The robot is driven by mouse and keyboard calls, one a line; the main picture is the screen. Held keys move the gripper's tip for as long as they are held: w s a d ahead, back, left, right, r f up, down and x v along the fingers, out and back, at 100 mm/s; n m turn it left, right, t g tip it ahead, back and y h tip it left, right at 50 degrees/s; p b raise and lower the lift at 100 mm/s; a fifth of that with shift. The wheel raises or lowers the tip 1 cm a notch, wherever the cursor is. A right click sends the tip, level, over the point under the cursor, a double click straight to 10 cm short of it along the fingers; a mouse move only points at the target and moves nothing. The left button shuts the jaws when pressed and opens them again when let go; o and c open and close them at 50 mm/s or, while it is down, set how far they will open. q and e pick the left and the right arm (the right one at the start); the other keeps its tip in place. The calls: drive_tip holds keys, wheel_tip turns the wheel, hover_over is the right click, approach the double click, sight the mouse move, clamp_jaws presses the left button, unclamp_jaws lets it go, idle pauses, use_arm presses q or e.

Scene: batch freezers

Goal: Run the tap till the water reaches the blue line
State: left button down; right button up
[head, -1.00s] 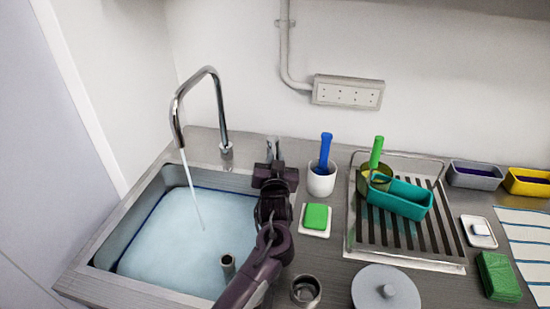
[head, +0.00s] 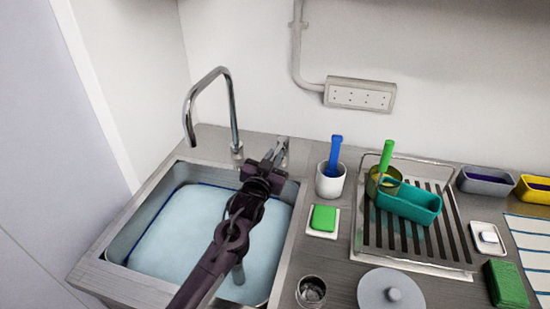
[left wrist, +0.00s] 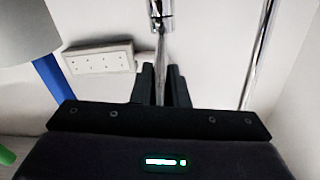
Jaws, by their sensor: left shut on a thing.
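The tap spout (head: 190,125) arches over the sink basin (head: 120,240), and no stream falls from it. Pale blue water (head: 190,230) fills much of the basin. The dark blue line (head: 152,208) shows along the left and back walls, right at the water's edge; my arm hides part of the basin. My left gripper (head: 276,157) is at the tap lever (head: 281,150), behind the basin's back right corner. The left wrist view shows the metal lever (left wrist: 160,62) between its fingers (left wrist: 160,86), shut on it. My right gripper is out of view.
Right of the basin stand a white cup (head: 330,182) with a blue-handled tool, a green block (head: 323,217) on a white dish, and a draining rack (head: 440,258) with a teal tub (head: 412,205). A steel cup (head: 311,291) and a round lid (head: 372,292) are nearer.

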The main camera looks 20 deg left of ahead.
use_arm(q)
drive_tip(key=c, duration=1.6)
unclamp_jaws()
drive_tip(key=shift+o, duration=1)
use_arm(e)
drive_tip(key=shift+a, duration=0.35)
